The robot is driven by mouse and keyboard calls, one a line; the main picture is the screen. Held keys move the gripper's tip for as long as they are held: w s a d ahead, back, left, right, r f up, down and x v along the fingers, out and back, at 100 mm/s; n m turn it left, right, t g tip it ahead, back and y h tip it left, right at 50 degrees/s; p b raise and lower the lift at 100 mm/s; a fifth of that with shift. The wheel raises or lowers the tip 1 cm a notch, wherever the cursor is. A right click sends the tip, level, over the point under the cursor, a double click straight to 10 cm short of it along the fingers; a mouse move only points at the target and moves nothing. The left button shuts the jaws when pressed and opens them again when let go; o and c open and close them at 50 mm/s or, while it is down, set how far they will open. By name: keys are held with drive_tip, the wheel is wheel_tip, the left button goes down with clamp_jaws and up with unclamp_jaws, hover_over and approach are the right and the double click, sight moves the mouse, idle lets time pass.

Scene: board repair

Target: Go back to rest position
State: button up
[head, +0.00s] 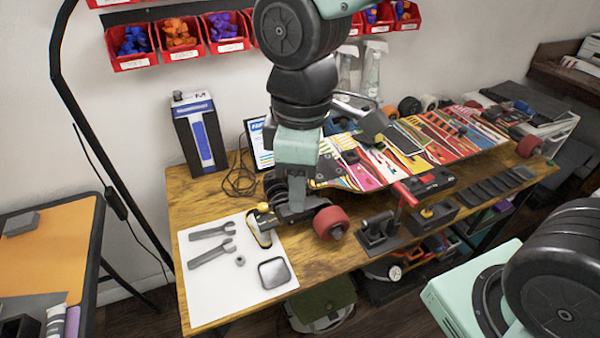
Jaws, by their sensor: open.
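My arm comes down from the top of the head view over the wooden workbench (215,200). My gripper (265,228) is at its lower end, low over the right edge of a white mat (215,290), and is open. A small yellow and black part shows right at the fingers; I cannot tell whether they touch it. A colorful skateboard deck (440,135) lies upside down just right of my gripper. A red wheel (331,222) is close to the right of the gripper. My arm hides part of the board's left end.
Two wrenches (212,252), a nut (240,261) and a square dish (274,272) lie on the mat. A black vise (378,232) stands near the bench's front edge. A dark box (199,135) and a tablet (258,145) stand behind. Red bins (180,38) hang on the wall.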

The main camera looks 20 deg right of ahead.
drive_tip(key=shift+s, duration=0.1)
idle(0.4)
drive_tip(key=s+d+f+m, duration=0.1)
drive_tip(key=s+m, duration=0.3)
drive_tip(key=s, duration=0.4)
drive_tip(key=shift+s+d+f+m, duration=0.2)
drive_tip(key=shift+s+f+m, duration=0.1)
drive_tip(key=shift+f, duration=0.05)
